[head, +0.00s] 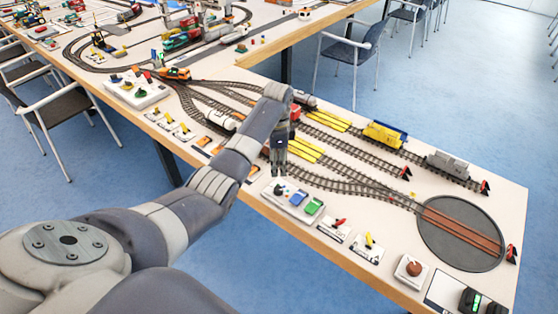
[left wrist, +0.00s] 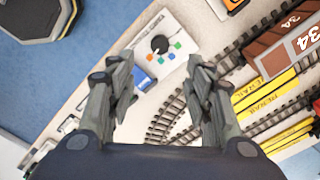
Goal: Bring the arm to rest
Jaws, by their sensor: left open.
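My left arm reaches in from the lower left in the head view, and its gripper (head: 278,160) hangs over the model railway table (head: 495,195), near the control panel with green and blue parts (head: 296,202). In the left wrist view the two fingers of the left gripper (left wrist: 162,100) stand apart with nothing between them. Below them show the white control panel with a black knob (left wrist: 160,45) and curved track (left wrist: 168,118). My right gripper is in neither view.
A round turntable (head: 450,240) is at the right end. Small levers (head: 370,242) line the front edge. A chair (head: 352,55) stands behind; blue floor lies in front.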

